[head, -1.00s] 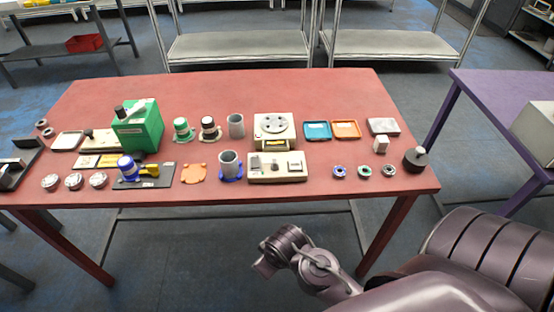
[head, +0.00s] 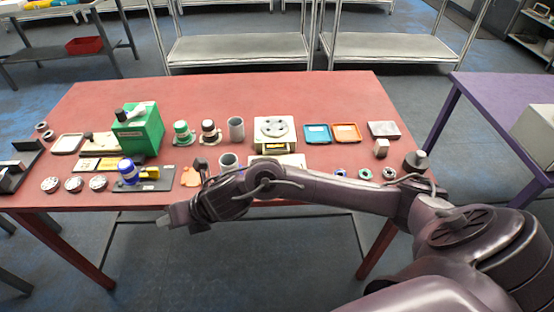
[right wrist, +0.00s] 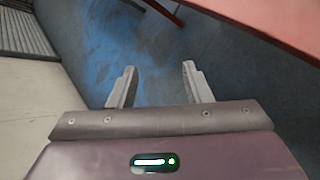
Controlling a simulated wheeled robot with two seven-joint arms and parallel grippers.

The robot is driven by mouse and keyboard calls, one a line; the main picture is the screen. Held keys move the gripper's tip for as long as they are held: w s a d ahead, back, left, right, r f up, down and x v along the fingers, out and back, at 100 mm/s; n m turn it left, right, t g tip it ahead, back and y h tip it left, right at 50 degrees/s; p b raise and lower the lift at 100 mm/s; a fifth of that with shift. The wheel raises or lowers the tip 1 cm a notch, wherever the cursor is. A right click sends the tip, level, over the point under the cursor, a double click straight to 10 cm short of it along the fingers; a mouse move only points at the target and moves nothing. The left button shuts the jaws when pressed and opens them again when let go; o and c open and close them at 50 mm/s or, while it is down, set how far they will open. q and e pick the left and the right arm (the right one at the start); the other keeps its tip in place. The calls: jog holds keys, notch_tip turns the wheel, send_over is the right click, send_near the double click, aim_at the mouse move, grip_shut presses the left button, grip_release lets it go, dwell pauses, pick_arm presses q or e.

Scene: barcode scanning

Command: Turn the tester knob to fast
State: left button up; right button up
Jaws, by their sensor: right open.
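No knob marked fast can be read in these frames, and I cannot tell which device is the tester. A cream box with a round top plate (head: 274,130) stands at the table's middle. A green box (head: 138,127) with a dark knob-like part on top stands to the left. My right gripper (head: 168,220) hangs just off the table's front edge, apart from all objects. In the right wrist view its jaws (right wrist: 160,88) are open and empty over the floor. My left gripper is not in view.
The red table (head: 225,92) is clear along its back. A blue-topped part (head: 127,170), an orange part (head: 190,177) and several small rings and discs line its front. A grey cylinder (head: 236,128) and blue and orange trays (head: 346,132) stand behind.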

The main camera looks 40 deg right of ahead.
jog(key=w+d+n+g, duration=0.1)
jog(key=d+n, duration=0.2)
jog(key=d, duration=0.2)
jog(key=w+d+n+g+h, duration=0.1)
jog(key=d+n, duration=0.2)
jog(key=d, duration=0.2)
jog(key=w+d+n+h, duration=0.1)
jog(key=w+d+n, duration=0.1)
jog(key=d, duration=0.4)
jog(key=shift+d+f+n+g, duration=0.1)
jog(key=shift+n+g, duration=0.3)
jog(key=shift+n, duration=0.1)
jog(key=d+r, duration=0.1)
jog(key=d, duration=0.2)
jog(key=d+n, duration=0.1)
jog(key=d, duration=0.2)
jog(key=d+r+n+g, duration=0.1)
jog(key=d, duration=0.2)
jog(key=shift+s+d+r+h, duration=0.1)
jog(key=shift+s+r+h, duration=0.1)
jog(key=shift+r+h, duration=0.2)
jog(key=s+d+r+n+g, duration=0.1)
jog(key=s+d+r, duration=0.15)
jog(key=d, duration=0.45)
jog(key=x, duration=0.3)
jog(key=p+x, duration=0.1)
jog(key=x, duration=0.3)
jog(key=shift+w+a, duration=0.2)
jog(key=shift+w, duration=0.1)
grip_shut()
